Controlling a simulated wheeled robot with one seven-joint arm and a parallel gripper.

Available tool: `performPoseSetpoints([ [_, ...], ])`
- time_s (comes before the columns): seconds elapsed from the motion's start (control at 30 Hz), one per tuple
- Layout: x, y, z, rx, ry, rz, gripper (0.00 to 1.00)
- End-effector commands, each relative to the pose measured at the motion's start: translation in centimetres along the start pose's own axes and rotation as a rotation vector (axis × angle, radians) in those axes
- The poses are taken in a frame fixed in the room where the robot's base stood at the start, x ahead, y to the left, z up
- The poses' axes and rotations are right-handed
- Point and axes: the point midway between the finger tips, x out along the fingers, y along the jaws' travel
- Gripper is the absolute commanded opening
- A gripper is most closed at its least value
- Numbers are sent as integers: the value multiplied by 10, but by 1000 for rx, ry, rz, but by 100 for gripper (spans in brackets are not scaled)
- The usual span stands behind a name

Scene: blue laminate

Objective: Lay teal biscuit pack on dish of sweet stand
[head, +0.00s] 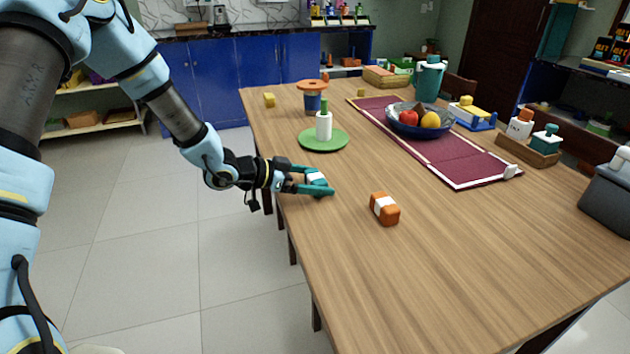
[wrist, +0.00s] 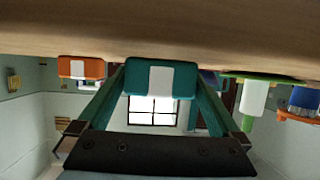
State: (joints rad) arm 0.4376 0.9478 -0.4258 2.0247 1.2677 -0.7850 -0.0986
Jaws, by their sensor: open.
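The teal biscuit pack (head: 316,179) with a white band lies near the table's left edge. In the wrist view, where the scene is upside down, the pack (wrist: 135,82) sits between the two fingers of my gripper (head: 319,182). The gripper is open around it; finger contact is unclear. A stand with an orange dish (head: 312,86) on a blue column (head: 312,103) is farther back. Nearer is a green plate (head: 324,140) with a white post (head: 323,126) and green tip. I cannot tell for certain which is the sweet stand.
An orange pack (head: 384,209) with a white band lies to the right of my gripper. A blue fruit bowl (head: 421,124) stands on a dark red runner (head: 462,160). A small yellow block (head: 269,99) is at the far left corner. The near table is clear.

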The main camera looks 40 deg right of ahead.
Motion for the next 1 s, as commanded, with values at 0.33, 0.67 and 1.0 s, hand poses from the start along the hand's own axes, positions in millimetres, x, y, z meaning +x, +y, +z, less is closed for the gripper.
performPoseSetpoints([
  [0.33, -60, -3, 0, 1, -1, -4, 100],
  [0.67, -104, -2, -1, 1, 0, -2, 100],
  [1.0, -115, -9, 2, -9, -28, -38, 100],
])
